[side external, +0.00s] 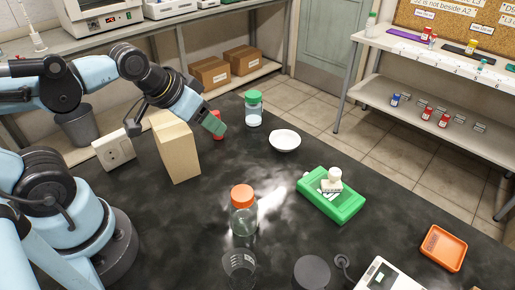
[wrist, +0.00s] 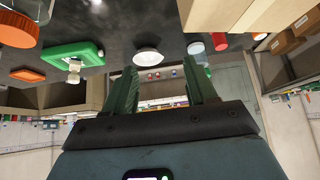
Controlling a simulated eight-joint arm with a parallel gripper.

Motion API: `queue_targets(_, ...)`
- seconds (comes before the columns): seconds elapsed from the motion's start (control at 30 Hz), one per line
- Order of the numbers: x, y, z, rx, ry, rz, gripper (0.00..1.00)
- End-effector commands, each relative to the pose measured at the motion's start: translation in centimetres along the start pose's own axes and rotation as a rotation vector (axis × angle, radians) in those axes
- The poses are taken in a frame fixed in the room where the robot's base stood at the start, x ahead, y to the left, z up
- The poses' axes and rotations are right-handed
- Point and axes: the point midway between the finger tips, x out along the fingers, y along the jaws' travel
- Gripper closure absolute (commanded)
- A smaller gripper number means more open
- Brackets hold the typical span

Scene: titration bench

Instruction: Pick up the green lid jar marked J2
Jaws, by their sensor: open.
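The green-lid jar (side external: 253,108) stands upright on the black bench, clear with white contents low inside. Its J2 mark is not readable. My gripper (side external: 214,124) is in the air to the left of the jar, apart from it, near a tan block. The wrist view looks upside down; there my gripper (wrist: 160,78) shows two green fingers spread apart with nothing between them. A clear jar (wrist: 196,49) shows just beyond the right finger, its lower part in the picture partly hidden by that finger.
A tan block (side external: 176,150) and a red object (side external: 218,117) stand close to my gripper. A white bowl (side external: 285,140) lies right of the jar. An orange-lid jar (side external: 243,212), green case (side external: 333,194) and orange tray (side external: 443,248) are nearer the front.

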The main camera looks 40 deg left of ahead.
Motion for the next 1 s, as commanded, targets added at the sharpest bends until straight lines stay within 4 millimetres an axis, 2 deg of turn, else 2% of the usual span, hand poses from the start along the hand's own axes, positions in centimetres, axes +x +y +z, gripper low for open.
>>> queue_targets(0.03,0.0,0.0,0.0,0.000,0.000,0.000,0.35)
queue_targets(0.13,0.0,0.0,0.0,0.000,0.000,0.000,0.20)
queue_targets(0.17,0.0,0.0,0.0,0.000,0.000,0.000,0.18)
queue_targets(0.43,0.0,0.0,-0.1,-0.007,-0.002,0.001,0.18)
queue_targets(0.53,0.1,-0.1,-0.5,-0.065,-0.016,0.010,0.18)
queue_targets(0.67,0.5,-0.4,-1.8,-0.261,-0.067,0.046,0.18)
queue_targets(1.0,3.5,-2.3,-7.0,-0.979,-0.268,0.191,0.18)
